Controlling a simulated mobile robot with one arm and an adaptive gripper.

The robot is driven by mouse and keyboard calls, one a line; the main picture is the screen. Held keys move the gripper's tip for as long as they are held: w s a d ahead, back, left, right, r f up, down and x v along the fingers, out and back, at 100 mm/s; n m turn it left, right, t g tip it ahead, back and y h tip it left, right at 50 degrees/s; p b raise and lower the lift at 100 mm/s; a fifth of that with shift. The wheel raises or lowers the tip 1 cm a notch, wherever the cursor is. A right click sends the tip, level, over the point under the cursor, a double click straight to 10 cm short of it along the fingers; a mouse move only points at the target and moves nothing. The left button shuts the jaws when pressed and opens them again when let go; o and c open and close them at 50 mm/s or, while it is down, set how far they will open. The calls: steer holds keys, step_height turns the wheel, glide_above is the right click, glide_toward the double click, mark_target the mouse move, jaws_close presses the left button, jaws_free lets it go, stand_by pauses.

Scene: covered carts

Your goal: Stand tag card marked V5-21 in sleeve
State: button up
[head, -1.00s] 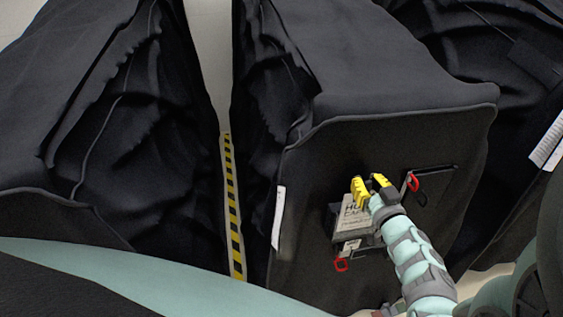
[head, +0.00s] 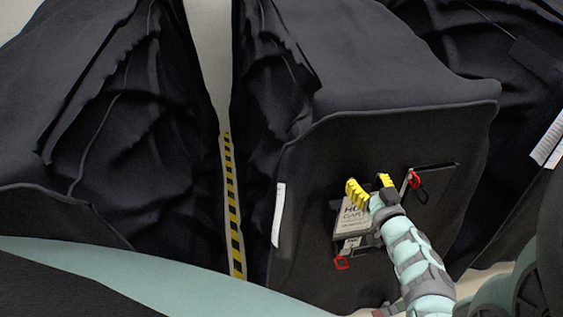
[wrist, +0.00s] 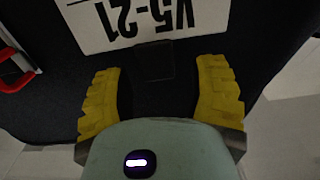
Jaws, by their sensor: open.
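The white card marked V5-21 (wrist: 140,22) shows upside down at the top of the wrist view, cut off by the frame edge. A dark square tab (wrist: 153,60) overlaps its edge. My gripper (wrist: 158,72) is open, with its yellow fingers on either side of the tab and apart from it. In the head view my gripper (head: 370,187) is in front of the dark cart cover panel, beside a light card lettered partly "HO... CART" (head: 352,220). I cannot tell which pocket is the sleeve; my gripper and arm hide part of this area.
A red loop (head: 342,264) hangs below the lettered card. Another red loop (head: 413,180) hangs at a dark slot edge (head: 438,167) right of my gripper. A white strip (head: 278,215) is on the cover's left edge. Yellow-black floor tape (head: 233,210) runs between the covered carts.

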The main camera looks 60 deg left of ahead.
steer(key=shift+d, duration=0.1)
steer(key=v, duration=1.1)
steer(key=shift+d, duration=0.4)
steer(key=shift+s, duration=0.1)
